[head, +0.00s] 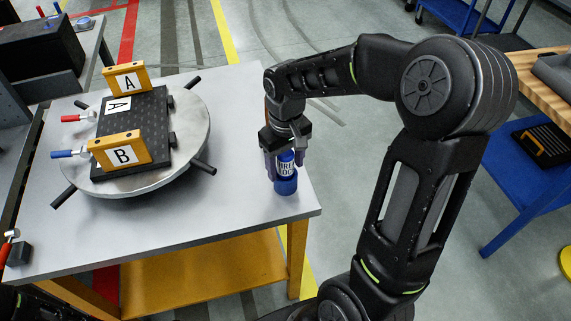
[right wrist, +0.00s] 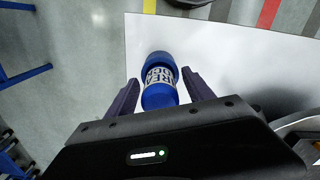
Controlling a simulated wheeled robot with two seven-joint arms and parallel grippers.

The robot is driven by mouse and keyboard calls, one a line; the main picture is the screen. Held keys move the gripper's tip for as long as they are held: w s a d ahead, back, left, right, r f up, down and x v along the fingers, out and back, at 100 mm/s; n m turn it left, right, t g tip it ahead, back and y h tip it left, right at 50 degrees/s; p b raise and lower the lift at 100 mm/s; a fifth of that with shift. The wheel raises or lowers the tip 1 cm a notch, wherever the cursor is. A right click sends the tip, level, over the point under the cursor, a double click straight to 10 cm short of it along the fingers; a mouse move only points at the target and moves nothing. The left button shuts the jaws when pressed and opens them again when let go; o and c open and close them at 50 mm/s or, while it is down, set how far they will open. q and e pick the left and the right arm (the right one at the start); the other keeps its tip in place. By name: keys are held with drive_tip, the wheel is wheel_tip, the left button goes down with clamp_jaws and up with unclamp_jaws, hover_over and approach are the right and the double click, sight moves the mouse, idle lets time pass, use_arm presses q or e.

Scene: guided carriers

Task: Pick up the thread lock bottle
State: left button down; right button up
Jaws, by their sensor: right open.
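The thread lock bottle (head: 286,182) is blue with a white label and stands upright near the right edge of the grey table (head: 235,235). It also shows in the right wrist view (right wrist: 159,82), between the two fingers. My right gripper (head: 284,168) is open and reaches down over the bottle, with one finger on each side. My left gripper is not in view.
A round turntable (head: 195,150) with dark handles bears a black plate and two yellow blocks (head: 125,78) marked A and B, left of the bottle. Red and blue clamp handles stick out at its left. A blue cart (head: 520,185) stands at the right. The table's front middle is clear.

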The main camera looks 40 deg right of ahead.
drive_tip(key=shift+c, duration=0.3)
clamp_jaws()
idle(0.4)
